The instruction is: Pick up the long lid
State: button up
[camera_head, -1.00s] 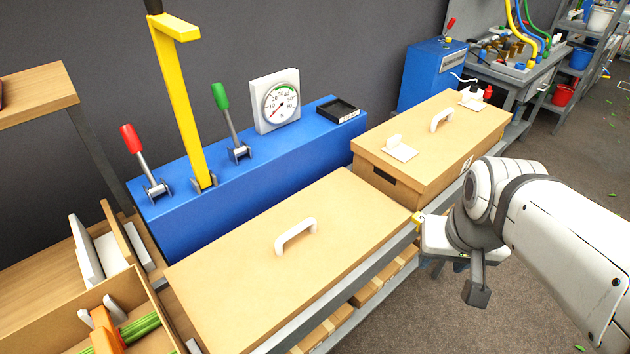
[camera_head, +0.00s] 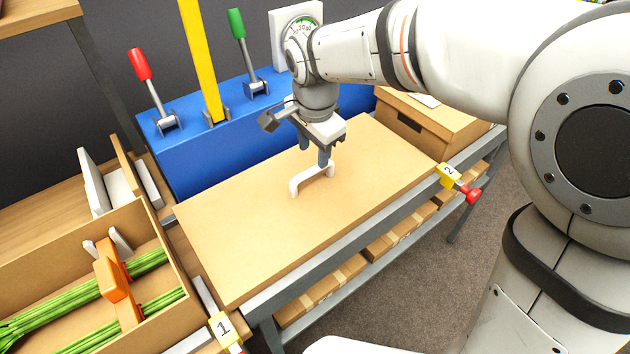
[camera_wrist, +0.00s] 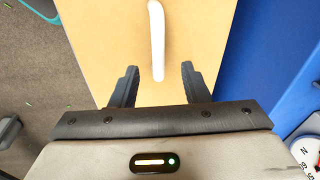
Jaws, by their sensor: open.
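The long lid (camera_head: 240,235) is a flat tan board on the bench, with a white handle (camera_head: 312,180) standing on its middle. My gripper (camera_head: 325,160) is over the lid at the far end of the handle, with its fingers pointing down. In the wrist view my gripper (camera_wrist: 158,78) is open, and the near end of the white handle (camera_wrist: 157,45) lies between and just ahead of the two dark fingertips. The lid (camera_wrist: 110,40) fills the middle of that view. I cannot tell whether a finger touches the handle.
A blue unit (camera_head: 180,155) with red and green levers and a yellow post (camera_head: 200,60) stands behind the lid. An open box (camera_head: 165,235) with green stems is at left. Another cardboard box (camera_head: 425,125) is at right. Yellow tags with red knobs line the bench's front edge.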

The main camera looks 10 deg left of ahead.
aim_at(312, 169)
jog(key=f, duration=0.5)
jog(key=shift+w+a+f, duration=0.15)
jog(key=shift+w+a, duration=0.05)
jog(key=shift+c, duration=0.2)
grip_shut()
